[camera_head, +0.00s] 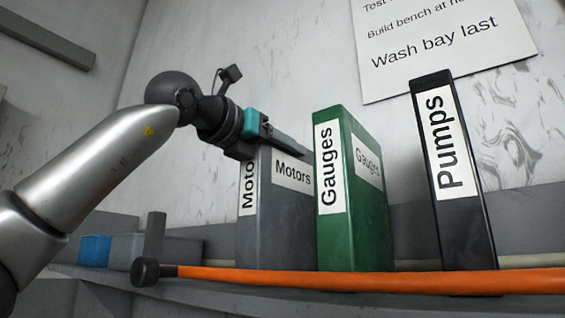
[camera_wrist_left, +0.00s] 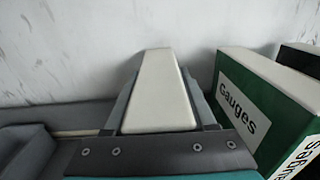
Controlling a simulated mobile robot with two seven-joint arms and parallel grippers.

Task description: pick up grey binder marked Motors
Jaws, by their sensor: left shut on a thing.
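The grey binder marked Motors (camera_head: 282,220) stands upright on the shelf, to the left of the green binder. My left gripper (camera_head: 275,140) is at its top and shut on it, with the arm coming in from the left. In the left wrist view the pale top of the grey binder (camera_wrist_left: 160,95) lies between the two fingers of my left gripper (camera_wrist_left: 165,110). Part of the spine label is hidden behind the gripper. I cannot tell whether the binder's base touches the shelf. My right gripper is not in view.
A green Gauges binder (camera_head: 355,220) stands close on the right, and a black Pumps binder (camera_head: 465,225) farther right. An orange-handled tool (camera_head: 370,280) lies along the front of the shelf (camera_head: 240,293). A blue and grey box (camera_head: 125,248) is at left. The wall is behind.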

